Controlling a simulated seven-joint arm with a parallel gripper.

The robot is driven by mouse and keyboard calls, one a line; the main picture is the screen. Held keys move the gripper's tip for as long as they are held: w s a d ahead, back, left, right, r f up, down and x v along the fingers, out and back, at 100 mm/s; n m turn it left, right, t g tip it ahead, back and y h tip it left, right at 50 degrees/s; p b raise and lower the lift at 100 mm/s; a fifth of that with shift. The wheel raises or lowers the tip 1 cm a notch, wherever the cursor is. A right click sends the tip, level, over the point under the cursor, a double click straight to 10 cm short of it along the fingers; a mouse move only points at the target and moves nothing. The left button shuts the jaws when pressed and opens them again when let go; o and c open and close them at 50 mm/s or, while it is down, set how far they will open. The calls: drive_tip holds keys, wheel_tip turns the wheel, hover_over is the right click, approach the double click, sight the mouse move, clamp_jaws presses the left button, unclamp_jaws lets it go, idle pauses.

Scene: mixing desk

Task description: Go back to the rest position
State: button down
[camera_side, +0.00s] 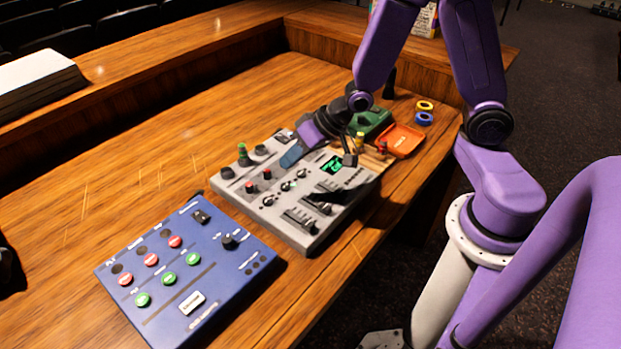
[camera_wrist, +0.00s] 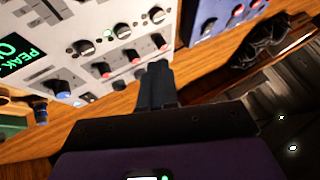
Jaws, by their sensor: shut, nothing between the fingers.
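My gripper (camera_side: 292,156) is over the far edge of the grey mixer panel (camera_side: 283,224) in the side view. Its fingers also show in the wrist view (camera_wrist: 156,82), close together with nothing between them. The mixer has knobs, sliders and a green lit display (camera_side: 333,165). In the wrist view the mixer (camera_wrist: 60,25) fills the upper left, with its display (camera_wrist: 15,50) partly cut off. I cannot tell whether the fingertips touch the panel. The arm reaches in from the right and hides part of the mixer's far right.
A blue panel (camera_side: 225,290) with red and green buttons lies at the front left. A green box (camera_side: 371,122), an orange tray (camera_side: 402,140), a yellow ring (camera_side: 425,105) and a blue ring (camera_side: 423,119) are at the right. The wooden desk (camera_side: 130,170) is clear at left, with a raised ledge behind.

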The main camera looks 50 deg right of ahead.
drive_tip(key=s+d+r+n+g+h, duration=0.1)
drive_tip(key=s+r+n+g, duration=0.1)
drive_tip(key=s, duration=0.6)
drive_tip(key=s+d+r+n+g+h, duration=0.1)
drive_tip(key=s+r+n+g+h, duration=0.1)
drive_tip(key=s+r+n, duration=0.2)
drive_tip(key=s+d+r+n+g+h, duration=0.1)
drive_tip(key=s+n, duration=0.5)
drive_tip(key=s, duration=0.6)
wheel_tip(320, 180, up, 2)
drive_tip(key=shift+r+n+g, duration=0.2)
drive_tip(key=shift+n+g, duration=0.1)
drive_tip(key=shift+g, duration=0.3)
